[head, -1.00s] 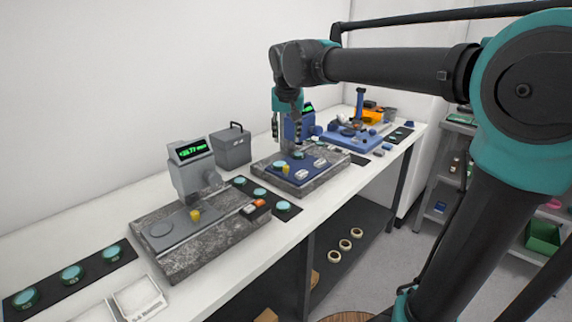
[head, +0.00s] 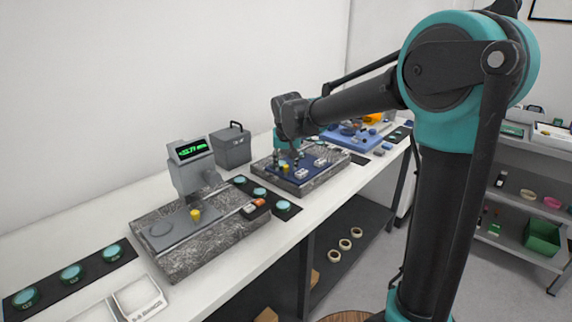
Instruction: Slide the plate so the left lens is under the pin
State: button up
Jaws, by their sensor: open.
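A dark blue plate (head: 313,160) lies on a speckled granite base (head: 330,174) at mid-bench. A yellow knob (head: 285,168) and small light blocks (head: 320,162) are on or beside it. My gripper (head: 290,162) is low over the left part of the plate, pointing down, small and partly merged with what is behind it. It is open; I cannot tell whether it touches the plate. The plate's lenses and the pin are not clearly visible, as my arm and gripper cover that area and most of the blue gauge behind.
A grey gauge (head: 191,170) with a green display stands on a nearer granite base (head: 175,262), with a grey plate and yellow knob. Dark mats (head: 112,270) hold teal discs. A grey box (head: 232,147) stands behind. Blue fixtures (head: 350,135) are farther along the bench.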

grip_shut()
dwell(0.4)
send_over(306, 162)
jog(key=s, duration=0.2)
jog(key=shift+w, duration=0.1)
jog(key=shift+d, duration=0.1)
grip_release()
